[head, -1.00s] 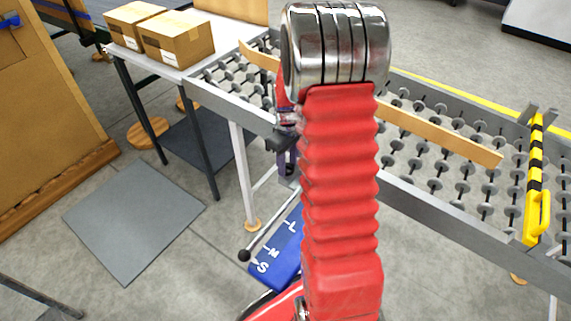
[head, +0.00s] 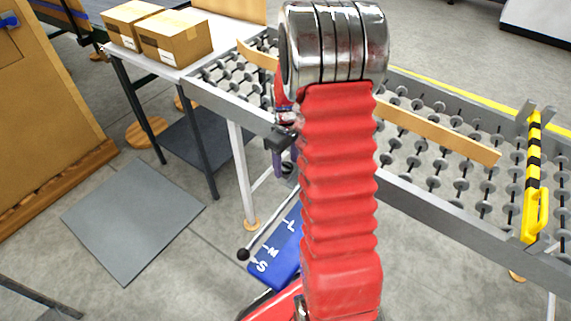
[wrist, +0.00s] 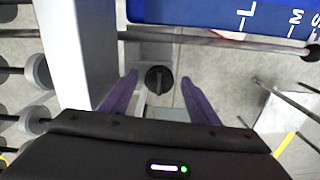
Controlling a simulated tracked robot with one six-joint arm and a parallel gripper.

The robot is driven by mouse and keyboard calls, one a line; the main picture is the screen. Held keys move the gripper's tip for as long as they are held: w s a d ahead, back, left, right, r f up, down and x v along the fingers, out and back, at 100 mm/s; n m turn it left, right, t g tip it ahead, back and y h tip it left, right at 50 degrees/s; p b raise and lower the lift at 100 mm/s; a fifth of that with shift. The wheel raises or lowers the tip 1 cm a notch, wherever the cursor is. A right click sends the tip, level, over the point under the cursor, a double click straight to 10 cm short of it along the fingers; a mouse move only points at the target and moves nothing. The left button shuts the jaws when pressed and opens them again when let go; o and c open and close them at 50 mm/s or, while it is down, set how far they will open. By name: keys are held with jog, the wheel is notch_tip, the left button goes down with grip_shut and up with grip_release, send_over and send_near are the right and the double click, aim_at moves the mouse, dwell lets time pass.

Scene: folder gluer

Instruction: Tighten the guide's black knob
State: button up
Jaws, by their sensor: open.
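The black knob (wrist: 159,80) shows in the wrist view on a grey mount, with a ridge across its face. My gripper (wrist: 160,77) has two purple fingers, spread open, one on each side of the knob. Gaps show between the knob and both fingers; I cannot tell how far the fingertips are from it in depth. In the head view my gripper (head: 284,165) hangs at the near side of the roller conveyor, partly hidden by my red arm. The guide's wooden rail (head: 440,136) lies across the rollers.
A blue panel (head: 277,257) marked L, M, S sits below the conveyor, with a black ball-ended lever (head: 243,254) beside it.

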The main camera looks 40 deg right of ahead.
aim_at(286, 164)
notch_tip(286, 164, up, 14)
jog(key=shift+f, duration=0.2)
dwell(0.4)
jog(key=shift+w+r+n, duration=0.1)
jog(key=shift+w+n, duration=0.05)
jog(key=shift+n, duration=0.45)
notch_tip(286, 164, down, 14)
jog(key=shift+r, duration=0.1)
dwell(0.7)
jog(key=shift+c, duration=0.2)
